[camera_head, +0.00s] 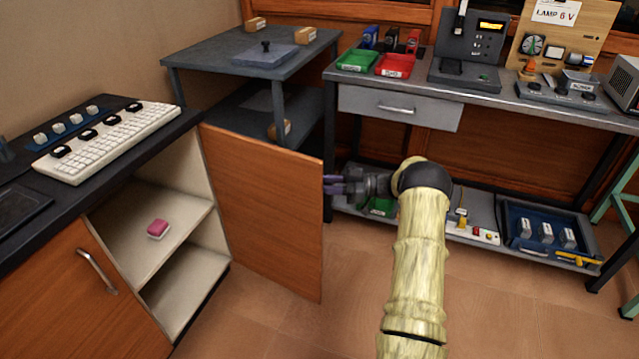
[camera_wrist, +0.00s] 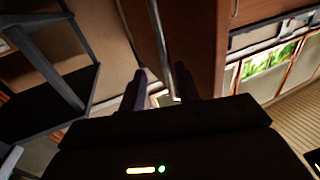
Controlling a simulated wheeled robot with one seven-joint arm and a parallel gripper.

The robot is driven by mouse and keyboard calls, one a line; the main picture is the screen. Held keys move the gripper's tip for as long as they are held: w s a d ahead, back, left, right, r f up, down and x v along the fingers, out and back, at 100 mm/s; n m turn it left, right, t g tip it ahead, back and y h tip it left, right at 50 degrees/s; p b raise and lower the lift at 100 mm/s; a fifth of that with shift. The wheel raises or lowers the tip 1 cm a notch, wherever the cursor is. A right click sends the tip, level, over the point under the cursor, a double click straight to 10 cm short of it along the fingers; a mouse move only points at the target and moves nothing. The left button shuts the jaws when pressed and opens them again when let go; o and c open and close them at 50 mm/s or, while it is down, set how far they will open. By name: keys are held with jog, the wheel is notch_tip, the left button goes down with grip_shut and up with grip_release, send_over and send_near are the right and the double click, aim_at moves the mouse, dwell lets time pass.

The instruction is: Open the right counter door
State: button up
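The right counter door (camera_head: 265,210) is a brown wooden panel swung wide out from the dark-topped counter (camera_head: 185,125). Its inner face shows in the head view, and its handle is hidden. My gripper (camera_head: 334,185) is beside the door's free edge, pointing left toward it. In the wrist view the two dark fingers (camera_wrist: 160,88) stand apart. A thin pale strip runs down between them, beside a brown panel (camera_wrist: 198,45); I cannot tell whether the fingers touch it.
A closed door with a metal handle (camera_head: 97,270) is at left. A grey table (camera_head: 205,50) stands behind the open door, and a workbench (camera_head: 480,95) at right. Floor in front is clear.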

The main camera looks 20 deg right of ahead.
jog(key=p+v, duration=0.2)
jog(key=v, duration=1.3)
